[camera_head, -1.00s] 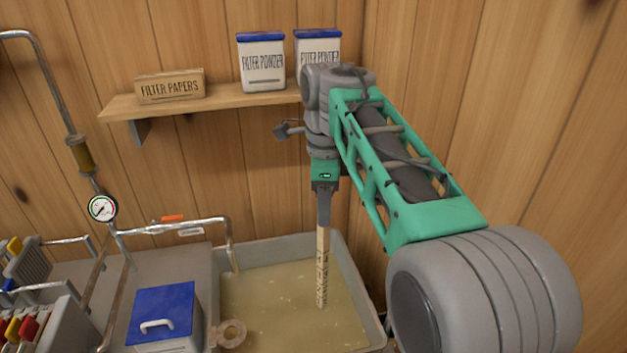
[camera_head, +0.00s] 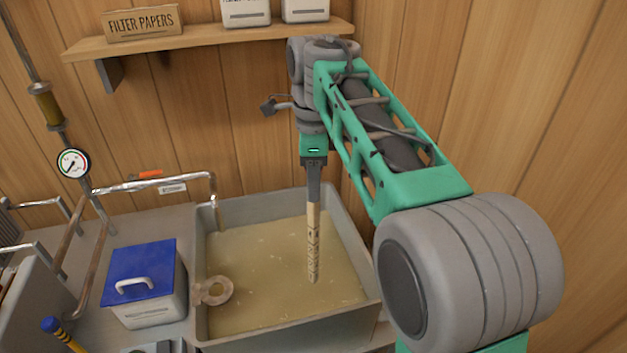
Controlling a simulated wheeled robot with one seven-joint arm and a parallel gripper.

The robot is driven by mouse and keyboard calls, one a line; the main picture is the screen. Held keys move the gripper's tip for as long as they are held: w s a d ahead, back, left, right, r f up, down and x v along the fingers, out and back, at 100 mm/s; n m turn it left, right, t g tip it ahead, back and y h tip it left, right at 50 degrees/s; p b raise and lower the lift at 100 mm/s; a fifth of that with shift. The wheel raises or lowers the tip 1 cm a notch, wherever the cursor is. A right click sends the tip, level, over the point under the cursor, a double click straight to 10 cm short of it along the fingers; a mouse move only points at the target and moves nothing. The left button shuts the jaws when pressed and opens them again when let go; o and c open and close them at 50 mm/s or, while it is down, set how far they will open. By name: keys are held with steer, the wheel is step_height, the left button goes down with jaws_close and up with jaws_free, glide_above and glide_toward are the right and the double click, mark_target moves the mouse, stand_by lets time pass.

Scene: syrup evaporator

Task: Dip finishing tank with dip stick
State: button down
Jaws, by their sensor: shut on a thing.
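The finishing tank (camera_head: 345,220) is a grey rectangular tub holding cloudy yellowish liquid. My gripper (camera_head: 313,190) is shut on the top of the dip stick (camera_head: 314,240), a pale wooden stick with dark markings along its lower part. The stick hangs nearly upright over the right half of the tank. Its lower end shows against the liquid; I cannot tell for certain whether the tip is under the surface. My fingers partly hide the stick's upper end.
A metal pipe (camera_head: 160,184) bends down at the tank's back left. A blue-lidded box (camera_head: 141,272) stands left of the tank. A shelf (camera_head: 210,38) with filter papers (camera_head: 143,22) hangs above. Wooden wall is close on the right.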

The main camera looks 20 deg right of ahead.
mark_target(313, 243)
step_height(313, 243, down, 17)
steer(key=b, duration=1)
steer(key=shift+r, duration=0.15)
steer(key=shift+f+b, duration=0.5)
steer(key=shift+f, duration=0.55)
step_height(313, 243, up, 29)
steer(key=p, duration=2.4)
steer(key=shift+p, duration=0.3)
steer(key=shift+f, duration=0.1)
